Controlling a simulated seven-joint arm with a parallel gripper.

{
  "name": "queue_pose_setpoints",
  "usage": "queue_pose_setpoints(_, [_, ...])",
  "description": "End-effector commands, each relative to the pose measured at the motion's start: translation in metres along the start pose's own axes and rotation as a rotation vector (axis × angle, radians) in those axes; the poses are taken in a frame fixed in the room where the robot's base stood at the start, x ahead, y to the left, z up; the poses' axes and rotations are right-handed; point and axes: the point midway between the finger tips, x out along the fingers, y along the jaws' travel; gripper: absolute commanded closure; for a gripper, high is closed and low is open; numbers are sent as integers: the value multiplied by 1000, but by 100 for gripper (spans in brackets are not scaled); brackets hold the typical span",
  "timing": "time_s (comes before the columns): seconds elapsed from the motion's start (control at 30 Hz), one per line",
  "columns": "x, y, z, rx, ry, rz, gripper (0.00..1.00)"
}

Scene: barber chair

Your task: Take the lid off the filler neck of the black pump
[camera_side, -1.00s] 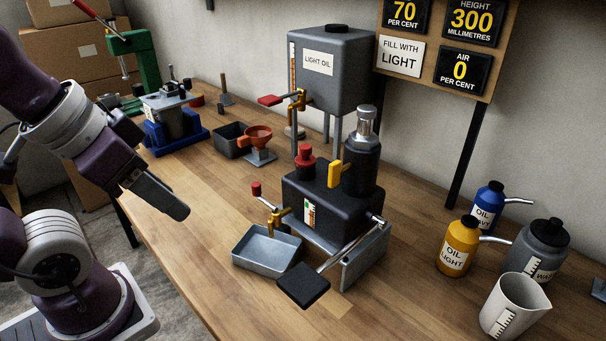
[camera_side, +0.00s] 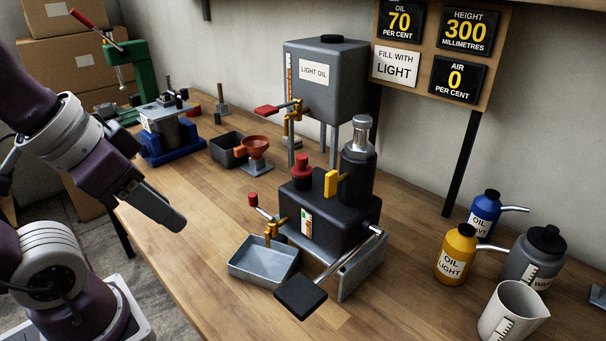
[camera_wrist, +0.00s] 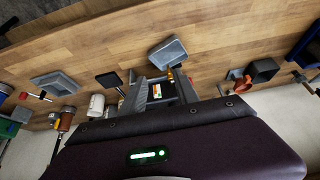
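The black pump (camera_side: 345,215) stands on the bench in the middle of the side view, with a tall cylinder behind it. A red lid (camera_side: 301,172) sits on top of the pump's left part and covers the filler neck. My gripper (camera_side: 172,216) is to the left of the pump, clear of it and empty as far as I can see.
A grey tray (camera_side: 262,270) sits before the pump, beside a black-padded lever (camera_side: 302,297). A grey oil tank (camera_side: 325,85) stands behind. Oil cans (camera_side: 457,255) and a white jug (camera_side: 512,312) are at right. An orange funnel (camera_side: 256,148) stands behind left. Bench between gripper and tray is clear.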

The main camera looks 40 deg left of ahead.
Motion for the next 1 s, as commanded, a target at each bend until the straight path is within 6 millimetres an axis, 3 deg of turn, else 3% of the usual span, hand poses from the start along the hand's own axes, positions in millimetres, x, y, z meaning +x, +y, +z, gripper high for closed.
queue_pose_setpoints(0.07, [0,0,0,0,0,0,63])
queue_pose_setpoints(0.2, [0,0,0,0,0,0,38])
queue_pose_setpoints(0.47, [0,0,0,0,0,0,37])
queue_pose_setpoints(0.57, [-4,0,-13,58,-20,0,37])
queue_pose_setpoints(0.67, [-10,0,-62,282,-94,10,37])
queue_pose_setpoints(0.77, [-3,1,-128,621,-200,59,37])
queue_pose_setpoints(0.8, [6,1,-154,759,-240,90,37])
queue_pose_setpoints(0.9, [37,2,-205,1074,-318,186,37])
queue_pose_setpoints(1.0, [70,2,-236,1317,-363,283,37])
